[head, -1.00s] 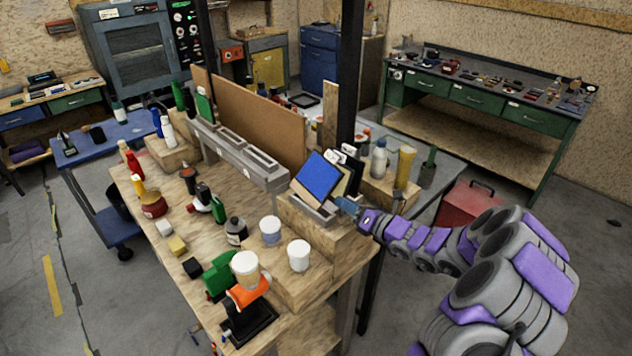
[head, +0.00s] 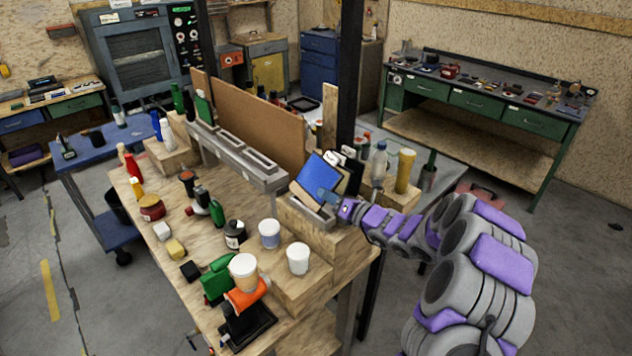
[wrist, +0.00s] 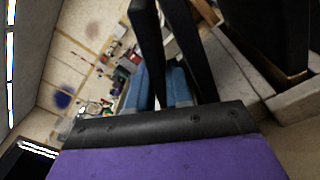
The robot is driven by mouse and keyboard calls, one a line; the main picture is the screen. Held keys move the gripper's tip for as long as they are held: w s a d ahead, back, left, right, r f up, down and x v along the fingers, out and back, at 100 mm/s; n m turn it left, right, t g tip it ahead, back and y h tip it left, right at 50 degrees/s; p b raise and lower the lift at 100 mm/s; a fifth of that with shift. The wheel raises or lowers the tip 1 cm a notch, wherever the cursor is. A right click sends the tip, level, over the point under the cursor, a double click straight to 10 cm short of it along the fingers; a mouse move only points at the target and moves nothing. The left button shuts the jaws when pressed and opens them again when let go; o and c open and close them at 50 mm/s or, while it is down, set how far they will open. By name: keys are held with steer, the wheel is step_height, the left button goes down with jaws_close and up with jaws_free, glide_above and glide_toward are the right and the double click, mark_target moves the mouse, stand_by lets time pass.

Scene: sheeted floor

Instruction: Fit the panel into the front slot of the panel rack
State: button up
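The blue-faced panel (head: 318,172) leans back, tilted, in the grey panel rack (head: 293,205) on a raised wooden block at the bench's right corner. Other light and dark panels stand just behind it. My gripper (head: 327,199), light blue at the tip, comes from the right and overlaps the panel's lower right part in the head view. I cannot tell if it touches. In the wrist view, blue finger parts (wrist: 155,88) show behind dark bars. Their gap is unclear. A dark panel (wrist: 272,30) stands in the light grey rack (wrist: 300,105) at the right.
Two white cups (head: 298,258) stand left of the rack's block. A bottle (head: 379,165) and a yellow cylinder (head: 404,170) stand to its right, close to my arm. A black post (head: 350,75) rises behind. A long grey slotted holder (head: 235,155) lies to the left.

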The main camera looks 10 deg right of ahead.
jaws_close()
steer(key=shift+r, duration=0.1)
